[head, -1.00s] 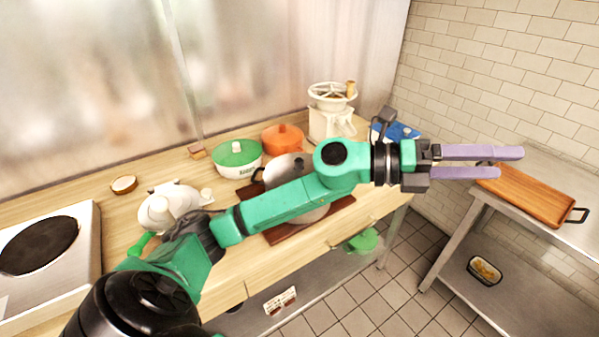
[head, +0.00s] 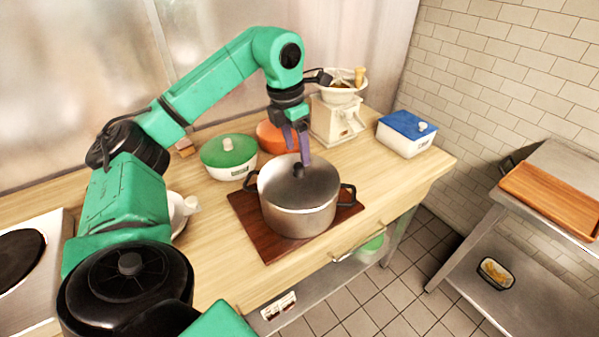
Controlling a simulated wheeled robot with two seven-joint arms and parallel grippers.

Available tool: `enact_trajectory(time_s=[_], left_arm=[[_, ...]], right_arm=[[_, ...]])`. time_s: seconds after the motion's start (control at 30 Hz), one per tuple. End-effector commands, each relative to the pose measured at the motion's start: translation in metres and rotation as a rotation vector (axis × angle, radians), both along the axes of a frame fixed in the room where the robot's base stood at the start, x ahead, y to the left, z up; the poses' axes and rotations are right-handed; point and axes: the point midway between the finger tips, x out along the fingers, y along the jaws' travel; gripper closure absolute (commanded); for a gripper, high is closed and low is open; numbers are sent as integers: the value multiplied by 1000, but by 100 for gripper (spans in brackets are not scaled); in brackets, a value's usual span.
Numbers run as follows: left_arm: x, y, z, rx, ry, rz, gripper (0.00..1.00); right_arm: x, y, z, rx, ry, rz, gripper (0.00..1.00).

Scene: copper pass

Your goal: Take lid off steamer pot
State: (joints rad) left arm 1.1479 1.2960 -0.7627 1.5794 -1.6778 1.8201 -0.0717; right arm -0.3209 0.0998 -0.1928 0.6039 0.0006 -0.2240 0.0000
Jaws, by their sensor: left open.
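The steamer pot (head: 300,217) is a steel pot with dark side handles, standing on a dark red-brown board on the counter. Its grey lid (head: 318,180) is on the pot, with a dark knob (head: 298,169) on top. My left gripper (head: 298,155) points down over the pot, its purple fingers open and their tips close to the knob. I cannot tell whether the fingers touch the knob or are around it. My right gripper is not in view.
The board (head: 262,238) lies under the pot. A green-lidded pot (head: 228,152), an orange pot (head: 270,138), a white grinder (head: 335,118) and a blue-lidded box (head: 405,135) stand behind it. A metal table with a wooden tray (head: 550,196) is at right.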

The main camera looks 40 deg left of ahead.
Motion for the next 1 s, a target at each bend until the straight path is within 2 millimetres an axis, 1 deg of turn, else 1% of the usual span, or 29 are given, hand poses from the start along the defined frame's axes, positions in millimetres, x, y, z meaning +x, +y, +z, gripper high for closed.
enact_trajectory(time_s=[0.1, 0.17, 0.2, 0.3, 0.4, 0.53, 0.57, 0.6, 0.67, 0.7, 0.73, 1.0], left_arm=[[1, 1, -13, 1, 5, 0, 31], [2, 2, -23, 2, 7, 1, 31], [3, 2, -31, 1, 7, 0, 31], [6, 1, -49, -1, 3, -1, 31], [7, 1, -55, -1, -1, -1, 31], [8, 1, -56, -1, -2, -1, 31], [8, 1, -56, -1, -2, -1, 39], [8, 1, -56, -1, -2, -1, 54], [8, 1, -56, -1, -2, -1, 77], [8, 1, -56, -1, -2, -1, 92], [8, 1, -56, -1, -2, -1, 100], [8, 1, -56, -1, -2, -1, 100]], right_arm=[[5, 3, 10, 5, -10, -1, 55], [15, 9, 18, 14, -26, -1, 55], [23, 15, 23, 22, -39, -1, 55], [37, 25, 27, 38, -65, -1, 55], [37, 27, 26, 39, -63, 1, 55], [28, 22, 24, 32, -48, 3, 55], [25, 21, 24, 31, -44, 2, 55], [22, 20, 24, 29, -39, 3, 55], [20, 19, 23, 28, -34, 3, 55], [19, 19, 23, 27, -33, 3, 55], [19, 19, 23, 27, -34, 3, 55], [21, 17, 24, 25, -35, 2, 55]])
